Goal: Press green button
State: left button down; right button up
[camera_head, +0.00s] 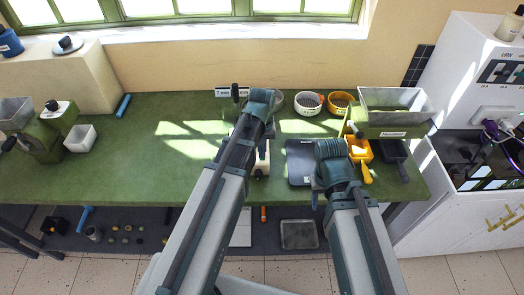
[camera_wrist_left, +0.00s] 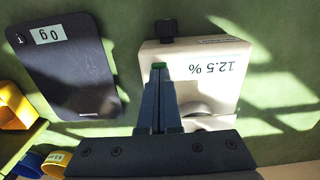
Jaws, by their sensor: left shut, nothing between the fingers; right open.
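A cream meter (camera_wrist_left: 222,62) with a "12.5 %" display and a black knob lies beyond my left gripper in the left wrist view; its display reads upside down. In the head view, the meter (camera_head: 262,165) is partly hidden behind my left arm. My left gripper (camera_wrist_left: 160,72) is shut and empty, its tips over the meter's edge near the knob. A small green patch, seemingly the green button (camera_wrist_left: 159,66), shows right at the tips and is mostly covered. I cannot tell if they touch. My right gripper (camera_head: 318,190) is mostly hidden below its wrist, right of the meter.
A black scale (camera_head: 299,160) reading "0 g" stands right of the meter. A grinder (camera_head: 40,140) and white cup (camera_head: 80,139) stand far left. The green table's left middle is clear.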

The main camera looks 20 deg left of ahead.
dwell(0.5)
pick_arm(q)
notch_tip(320, 180, up, 6)
jog(key=p, duration=0.5)
jog(key=shift+f+p, duration=0.15)
jog(key=shift+p, duration=0.15)
jog(key=shift+f, duration=0.1)
jog(key=s+d+f+m+b, duration=0.2)
jog(key=s+d+m, duration=0.1)
jog(key=s+d, duration=0.2)
jog(key=s+d+f+m+y+b, duration=0.1)
jog(key=s+d+m, duration=0.3)
jog(key=s, duration=0.5)
jog(key=shift+s+d+f+b, duration=0.15)
jog(key=shift+d+f+b, duration=0.6)
jog(key=shift+b, duration=0.15)
